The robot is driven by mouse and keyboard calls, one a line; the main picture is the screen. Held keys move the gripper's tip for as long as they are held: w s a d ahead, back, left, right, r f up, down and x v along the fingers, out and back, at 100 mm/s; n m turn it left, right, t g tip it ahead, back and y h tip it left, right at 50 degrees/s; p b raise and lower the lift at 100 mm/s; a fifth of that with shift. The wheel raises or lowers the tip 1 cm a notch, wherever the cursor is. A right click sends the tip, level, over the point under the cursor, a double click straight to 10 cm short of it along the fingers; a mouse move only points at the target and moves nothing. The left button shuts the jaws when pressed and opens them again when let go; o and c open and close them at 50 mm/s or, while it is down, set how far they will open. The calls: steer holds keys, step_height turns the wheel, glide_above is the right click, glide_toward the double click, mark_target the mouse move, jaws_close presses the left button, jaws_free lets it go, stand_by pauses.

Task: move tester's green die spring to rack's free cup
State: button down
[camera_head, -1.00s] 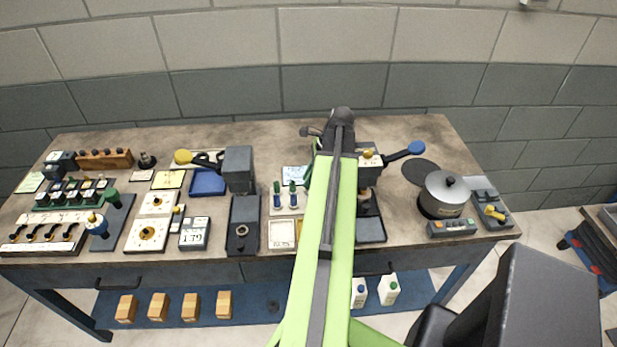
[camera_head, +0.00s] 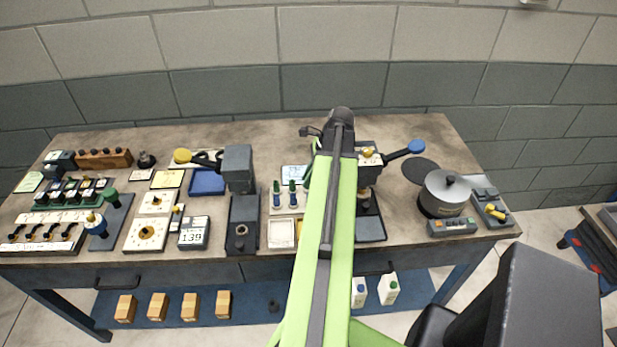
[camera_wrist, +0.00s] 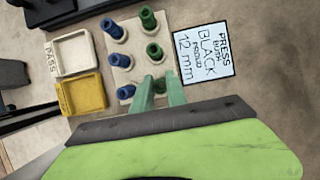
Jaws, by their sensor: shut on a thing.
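In the wrist view my gripper (camera_wrist: 161,86) is shut on a green die spring (camera_wrist: 158,84) at the nearest right place of the pale rack (camera_wrist: 136,75). The fingers hide most of that spring and its cup, so I cannot tell if it is seated. The other rack places hold blue springs (camera_wrist: 119,61) in the left row and green springs (camera_wrist: 153,51) in the right row. In the head view my arm covers the gripper and part of the rack (camera_head: 284,211). The lever machines stand left (camera_head: 238,170) and right (camera_head: 369,170) of it; I cannot tell which is the tester.
A white tray (camera_wrist: 75,52) beside the word PASS and a yellow tray (camera_wrist: 82,94) lie left of the rack. A written card (camera_wrist: 203,55) lies right. A grey pot (camera_head: 446,194) stands at the bench's right end. Bare bench shows along the back.

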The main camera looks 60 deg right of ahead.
steer(key=shift+f+b, duration=0.7)
steer(key=shift+f, duration=0.05)
steer(key=c, duration=0.9)
jaws_free()
steer(key=shift+o, duration=0.2)
steer(key=shift+r, duration=0.1)
step_height(320, 180, up, 7)
steer(key=p, duration=0.7)
steer(key=shift+s+r+p, duration=0.1)
steer(key=shift+r+p, duration=0.1)
steer(key=shift+p, duration=0.1)
